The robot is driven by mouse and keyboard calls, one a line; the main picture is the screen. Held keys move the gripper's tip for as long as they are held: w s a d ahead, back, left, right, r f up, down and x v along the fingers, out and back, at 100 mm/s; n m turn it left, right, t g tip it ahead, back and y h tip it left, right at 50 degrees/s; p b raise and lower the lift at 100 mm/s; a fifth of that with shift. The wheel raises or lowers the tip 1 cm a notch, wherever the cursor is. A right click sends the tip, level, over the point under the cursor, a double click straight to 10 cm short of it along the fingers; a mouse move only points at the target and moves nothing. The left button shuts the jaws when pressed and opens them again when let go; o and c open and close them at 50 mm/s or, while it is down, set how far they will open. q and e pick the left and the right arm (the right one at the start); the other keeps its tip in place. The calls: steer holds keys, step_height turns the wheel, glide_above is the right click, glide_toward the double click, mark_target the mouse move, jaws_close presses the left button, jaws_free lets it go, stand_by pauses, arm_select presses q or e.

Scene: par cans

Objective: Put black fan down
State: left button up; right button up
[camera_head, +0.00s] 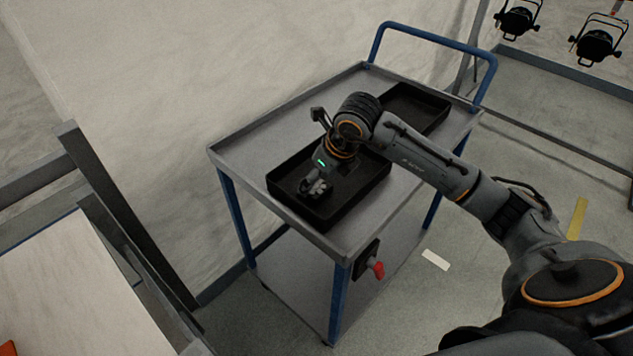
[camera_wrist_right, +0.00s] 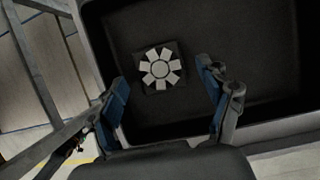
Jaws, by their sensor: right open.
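The black fan (camera_wrist_right: 160,68) is a small dark square with a light grey bladed pattern. In the right wrist view it lies on the floor of a black tray (camera_wrist_right: 262,120), in front of my fingers and apart from both. My right gripper (camera_wrist_right: 168,98) is open and empty, with one blue-padded finger on each side of the view. In the head view my right gripper (camera_head: 316,190) points down into the near black tray (camera_head: 350,205) on the trolley. The gripper and arm hide the fan there. My left gripper is not in view.
The grey trolley (camera_head: 240,148) has blue legs and a blue push handle (camera_head: 440,38). A second black tray (camera_head: 425,106) sits behind my arm. A red knob (camera_head: 377,269) sticks out below the top. Black lamps (camera_head: 595,45) hang at the back right.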

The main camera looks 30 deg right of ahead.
steer(key=v, duration=1)
